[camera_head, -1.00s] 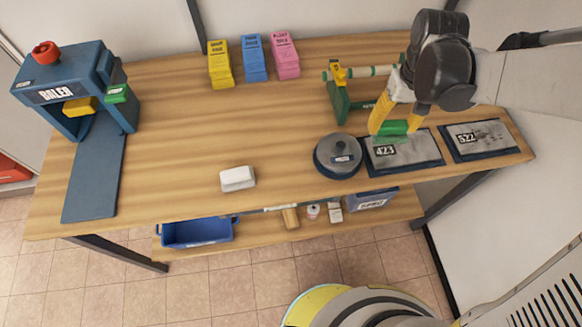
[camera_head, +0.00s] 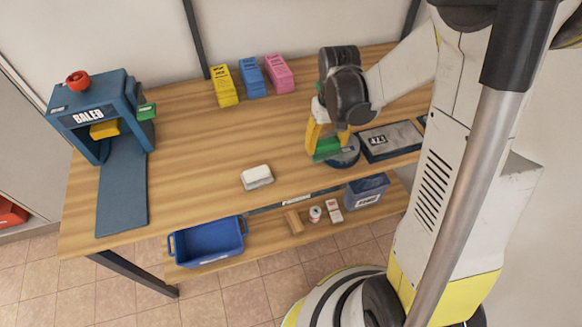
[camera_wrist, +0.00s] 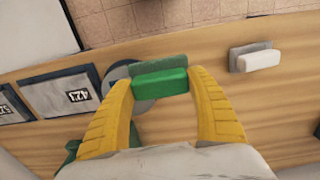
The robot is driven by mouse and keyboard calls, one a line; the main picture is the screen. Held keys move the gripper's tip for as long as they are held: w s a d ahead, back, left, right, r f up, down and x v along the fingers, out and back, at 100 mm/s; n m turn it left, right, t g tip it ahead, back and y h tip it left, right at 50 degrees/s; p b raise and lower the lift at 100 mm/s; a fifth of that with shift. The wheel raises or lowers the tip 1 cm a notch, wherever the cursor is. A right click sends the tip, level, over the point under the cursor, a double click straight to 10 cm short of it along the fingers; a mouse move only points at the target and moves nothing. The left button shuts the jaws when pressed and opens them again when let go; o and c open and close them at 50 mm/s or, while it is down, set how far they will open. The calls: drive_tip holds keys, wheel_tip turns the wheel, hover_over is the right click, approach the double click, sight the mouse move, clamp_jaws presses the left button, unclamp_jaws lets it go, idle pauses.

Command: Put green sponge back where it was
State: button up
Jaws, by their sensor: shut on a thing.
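The green sponge (camera_head: 327,149) is held between the yellow fingers of my gripper (camera_head: 328,140), above the table beside the round grey object (camera_head: 345,156). In the wrist view the green sponge (camera_wrist: 160,80) sits between both fingertips of my gripper (camera_wrist: 162,88), with a darker green layer on its far side. A white sponge-like block (camera_head: 257,177) lies alone near the table's front edge; it also shows in the wrist view (camera_wrist: 258,57).
The blue BALER machine (camera_head: 100,117) stands at the left. Yellow (camera_head: 224,86), blue (camera_head: 251,77) and pink (camera_head: 279,74) boxes stand at the back. The plate marked 423 (camera_head: 391,142) lies right. A blue bin (camera_head: 208,241) sits on the lower shelf. The table's middle is clear.

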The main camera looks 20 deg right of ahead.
drive_tip(key=b, duration=0.2)
hover_over(299, 170)
wheel_tip(299, 170, down, 4)
drive_tip(key=shift+f, duration=0.2)
drive_tip(key=shift+f+b, duration=0.55)
drive_tip(key=shift+f, duration=1.35)
drive_tip(key=shift+f, duration=0.2)
drive_tip(key=o, duration=1.1)
drive_tip(key=shift+o, duration=0.2)
drive_tip(key=shift+r, duration=0.1)
